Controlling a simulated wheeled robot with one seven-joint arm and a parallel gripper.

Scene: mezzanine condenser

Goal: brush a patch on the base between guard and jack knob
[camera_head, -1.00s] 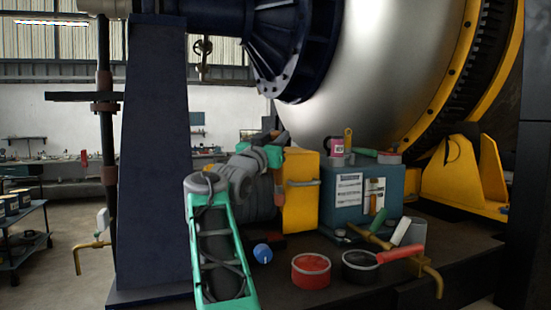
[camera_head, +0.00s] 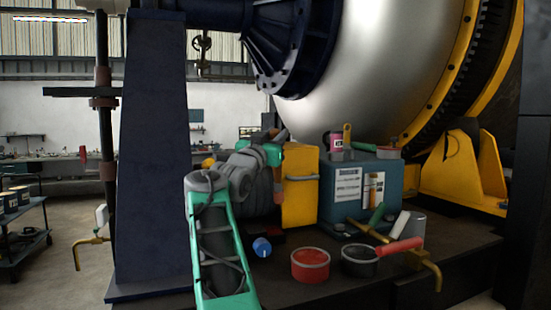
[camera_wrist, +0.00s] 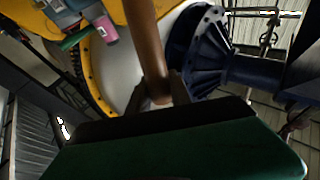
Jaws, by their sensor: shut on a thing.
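My gripper (camera_wrist: 160,95) is shut on a brown handle (camera_wrist: 146,35), which runs away from its fingers in the wrist view. In the head view the gripper (camera_head: 275,155) is partly hidden by my arm, left of a yellow box-like housing (camera_head: 299,195) that may be the guard. The handle's lower end (camera_head: 278,190) shows beside that housing, above the base. Bristles cannot be made out. A blue knob (camera_head: 262,247), perhaps the jack knob, is low in front of the housing. The dark base (camera_head: 285,270) shows bare between them.
A red tin (camera_head: 310,265) and a black tin (camera_head: 359,262) stand on the base at the front. A red-handled tool (camera_head: 402,245) lies by the black tin, near a yellow pipe (camera_head: 425,265). A blue-green box (camera_head: 345,195) bears small items. A dark column (camera_head: 153,150) rises at left.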

